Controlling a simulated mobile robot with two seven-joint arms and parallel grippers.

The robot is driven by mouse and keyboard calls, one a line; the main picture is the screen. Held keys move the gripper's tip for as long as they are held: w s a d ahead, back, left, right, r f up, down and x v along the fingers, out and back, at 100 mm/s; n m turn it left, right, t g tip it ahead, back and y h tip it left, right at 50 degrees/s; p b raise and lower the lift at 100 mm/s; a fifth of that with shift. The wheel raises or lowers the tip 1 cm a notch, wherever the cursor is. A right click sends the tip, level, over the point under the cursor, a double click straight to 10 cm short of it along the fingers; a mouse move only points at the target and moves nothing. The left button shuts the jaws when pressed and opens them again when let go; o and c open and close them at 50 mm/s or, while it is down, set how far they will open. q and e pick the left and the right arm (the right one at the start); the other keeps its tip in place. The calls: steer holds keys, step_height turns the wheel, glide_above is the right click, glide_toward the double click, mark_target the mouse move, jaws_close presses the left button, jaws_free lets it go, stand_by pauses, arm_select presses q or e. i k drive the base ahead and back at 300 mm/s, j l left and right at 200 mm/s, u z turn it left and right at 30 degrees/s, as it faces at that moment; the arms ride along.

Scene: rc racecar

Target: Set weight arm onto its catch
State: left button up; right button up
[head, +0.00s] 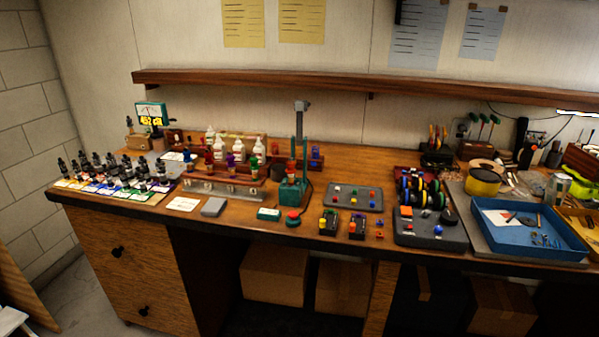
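A green stand (291,193) stands near the middle of the bench. A tall upright rises from it, topped by a grey block (301,106). Red parts show at the middle of the upright. At this size I cannot tell which part is the weight arm or its catch, or whether they touch. Neither of my grippers is in the head view.
The wooden bench (225,232) is crowded. Small dark bottles stand on coloured cards at the left. A red button (292,218) and a grey tray with coloured pieces (354,198) lie near the stand. A blue tray (494,246) is at the right. A shelf (330,83) runs above.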

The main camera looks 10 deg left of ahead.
mark_target(301, 106)
steer(key=i+j+z, duration=0.1)
steer(key=j+z, duration=0.25)
steer(key=j, duration=0.45)
steer(key=j+z, duration=0.35)
steer(key=j, duration=0.45)
steer(key=k+j+z, duration=0.1)
steer(key=j+z, duration=0.25)
steer(key=j, duration=0.5)
